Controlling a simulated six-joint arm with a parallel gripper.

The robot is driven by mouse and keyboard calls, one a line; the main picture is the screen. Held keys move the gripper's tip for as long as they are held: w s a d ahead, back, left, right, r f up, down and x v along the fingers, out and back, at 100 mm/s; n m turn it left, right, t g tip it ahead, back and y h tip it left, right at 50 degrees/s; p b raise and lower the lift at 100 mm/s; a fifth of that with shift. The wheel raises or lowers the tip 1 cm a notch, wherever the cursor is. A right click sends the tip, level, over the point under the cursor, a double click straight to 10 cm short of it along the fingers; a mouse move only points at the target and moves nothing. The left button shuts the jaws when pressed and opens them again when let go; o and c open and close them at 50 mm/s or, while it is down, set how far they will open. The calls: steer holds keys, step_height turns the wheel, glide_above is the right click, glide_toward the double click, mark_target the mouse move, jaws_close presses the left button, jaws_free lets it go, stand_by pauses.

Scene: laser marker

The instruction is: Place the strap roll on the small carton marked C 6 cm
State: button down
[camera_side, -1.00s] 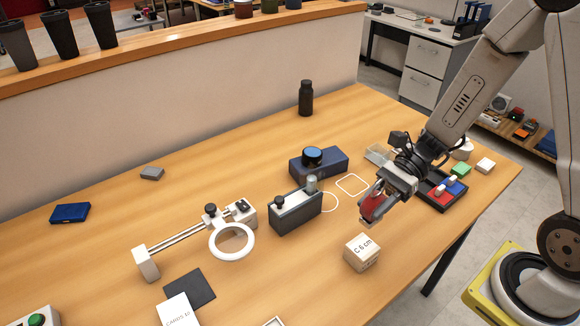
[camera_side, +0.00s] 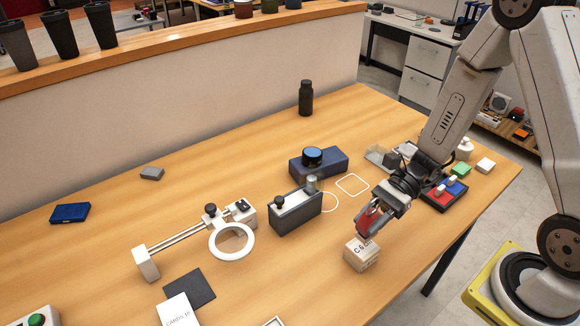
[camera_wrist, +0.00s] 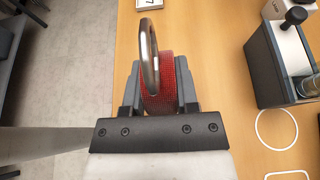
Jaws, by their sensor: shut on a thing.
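The strap roll (camera_wrist: 166,75) is red webbing with a metal ring, clamped between the two fingers of my gripper (camera_wrist: 158,88) in the wrist view. In the side view the red roll (camera_side: 370,217) shows between the fingers of my gripper (camera_side: 367,224). The small carton marked C 6 cm (camera_side: 362,258) is a pale box on the table's front part. My gripper and the roll are over its upper edge, partly covering the label. I cannot tell whether the roll touches the carton. The carton is hidden in the wrist view.
A grey box with a black knob (camera_side: 296,211) stands left of the carton, with a blue device (camera_side: 318,164) behind it. A black tray with red and blue pieces (camera_side: 442,194) lies to the right. A ring-and-rail fixture (camera_side: 231,241) is farther left. Table around the carton is clear.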

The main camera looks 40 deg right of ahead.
steer(key=shift+f, duration=1.6)
steer(key=shift+f, duration=0.15)
steer(key=shift+c, duration=1.8)
jaws_free()
steer(key=shift+d+r, duration=0.1)
steer(key=shift+r, duration=0.1)
steer(key=v, duration=1.2)
steer(key=shift+f, duration=0.1)
